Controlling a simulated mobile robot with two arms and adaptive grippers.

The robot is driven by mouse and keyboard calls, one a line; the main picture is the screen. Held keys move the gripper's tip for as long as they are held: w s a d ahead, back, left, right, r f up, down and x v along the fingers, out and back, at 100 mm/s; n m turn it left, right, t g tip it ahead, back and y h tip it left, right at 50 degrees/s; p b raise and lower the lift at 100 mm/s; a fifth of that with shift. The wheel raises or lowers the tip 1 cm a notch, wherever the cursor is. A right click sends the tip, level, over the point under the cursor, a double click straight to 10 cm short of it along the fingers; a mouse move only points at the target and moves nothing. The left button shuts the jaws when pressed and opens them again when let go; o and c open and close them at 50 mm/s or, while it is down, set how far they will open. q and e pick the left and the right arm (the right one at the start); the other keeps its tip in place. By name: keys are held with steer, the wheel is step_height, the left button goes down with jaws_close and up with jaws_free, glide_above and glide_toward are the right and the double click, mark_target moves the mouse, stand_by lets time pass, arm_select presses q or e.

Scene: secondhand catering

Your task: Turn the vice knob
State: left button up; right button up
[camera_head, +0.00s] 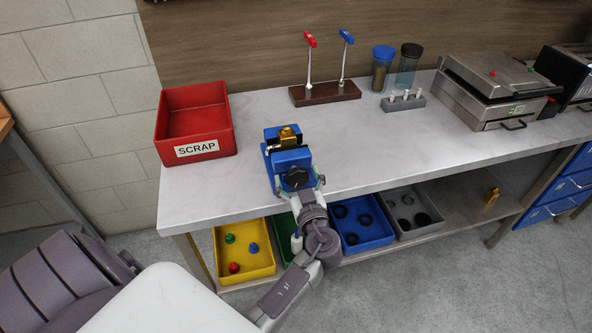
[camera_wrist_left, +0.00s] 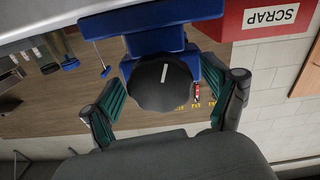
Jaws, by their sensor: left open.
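The blue vice (camera_head: 287,157) stands on the front of the grey workbench, with a brass-coloured piece (camera_head: 288,134) at its jaws. Its black knob (camera_head: 297,177) faces the front edge. In the left wrist view the knob (camera_wrist_left: 160,86) is dark and many-sided, with a white line mark. My left gripper (camera_head: 299,188) is at the front of the vice. In the wrist view its green-padded fingers (camera_wrist_left: 163,95) are open, one on each side of the knob, with visible gaps to it. My right gripper is not in view.
A red SCRAP bin (camera_head: 196,122) stands left of the vice. Behind are a wooden stand (camera_head: 325,94) with red- and blue-handled tools, lidded cups (camera_head: 382,68) and a metal press (camera_head: 497,90). Bins, including a yellow one (camera_head: 244,250), sit on the shelf below. The bench right of the vice is clear.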

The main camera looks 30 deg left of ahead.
arm_select(q)
steer(key=shift+s, duration=0.1)
steer(key=shift+c, duration=0.2)
steer(key=c, duration=1.1)
steer(key=shift+c, duration=0.2)
steer(key=shift+f+m+b, duration=0.15)
steer(key=shift+m+b, duration=0.75)
steer(key=shift+m, duration=0.1)
steer(key=m+b, duration=0.1)
steer(key=m, duration=0.1)
steer(key=shift+m, duration=0.3)
steer(key=m, duration=0.3)
steer(key=shift+m+b, duration=0.3)
steer(key=shift+b, duration=0.1)
steer(key=m, duration=0.2)
steer(key=shift+m, duration=0.8)
